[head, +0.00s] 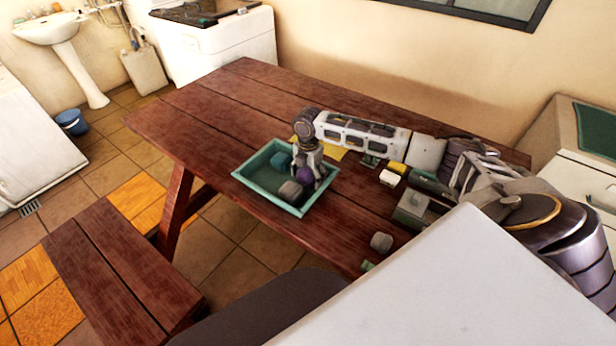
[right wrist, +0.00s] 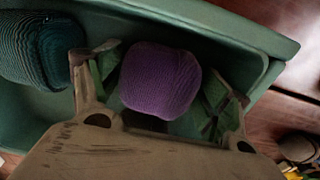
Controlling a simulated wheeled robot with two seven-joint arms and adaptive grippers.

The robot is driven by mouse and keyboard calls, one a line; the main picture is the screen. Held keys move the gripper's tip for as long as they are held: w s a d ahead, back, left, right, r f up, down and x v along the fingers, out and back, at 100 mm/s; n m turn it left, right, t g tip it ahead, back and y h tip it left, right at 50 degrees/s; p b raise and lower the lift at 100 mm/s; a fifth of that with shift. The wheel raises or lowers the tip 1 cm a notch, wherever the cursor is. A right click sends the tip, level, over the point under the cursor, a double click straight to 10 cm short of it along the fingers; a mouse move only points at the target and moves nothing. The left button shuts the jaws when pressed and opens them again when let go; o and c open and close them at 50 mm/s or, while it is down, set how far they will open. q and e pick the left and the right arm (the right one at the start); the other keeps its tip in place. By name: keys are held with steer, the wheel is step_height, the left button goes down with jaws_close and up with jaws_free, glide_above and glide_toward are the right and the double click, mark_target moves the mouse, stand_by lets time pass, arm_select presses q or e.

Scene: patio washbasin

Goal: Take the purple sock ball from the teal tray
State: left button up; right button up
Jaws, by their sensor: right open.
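The purple sock ball (head: 305,175) lies in the teal tray (head: 243,179), near its right side. In the right wrist view the purple ball (right wrist: 160,80) sits between my spread fingertips, close to the left one and with a gap to the right one. My right gripper (head: 309,168) is open and points down into the tray, partly hiding the ball in the head view. A teal sock ball (head: 280,161) and a grey ball (head: 291,191) share the tray. The teal ball (right wrist: 38,50) lies just left of the left finger. My left gripper is not in view.
The tray stands on a dark red plank table (head: 225,105). Several small things, including a yellow block (head: 398,167) and a grey-green box (head: 411,205), lie right of the tray, under or near my arm. A grey ball (head: 381,242) lies nearer. The table's left end is clear.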

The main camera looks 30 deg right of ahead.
mark_target(308, 171)
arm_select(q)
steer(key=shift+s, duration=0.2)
arm_select(e)
steer(key=shift+c, duration=0.3)
steer(key=c, duration=0.7)
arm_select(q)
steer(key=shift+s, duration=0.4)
arm_select(e)
steer(key=shift+c, duration=0.2)
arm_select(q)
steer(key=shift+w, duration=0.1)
arm_select(e)
steer(key=shift+r, duration=0.1)
steer(key=shift+r, duration=0.4)
step_height(308, 171, up, 8)
steer(key=shift+f+p, duration=0.1)
steer(key=shift+p, duration=0.25)
steer(key=shift+r, duration=0.5)
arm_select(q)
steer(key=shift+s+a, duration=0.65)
arm_select(e)
steer(key=shift+r, duration=0.15)
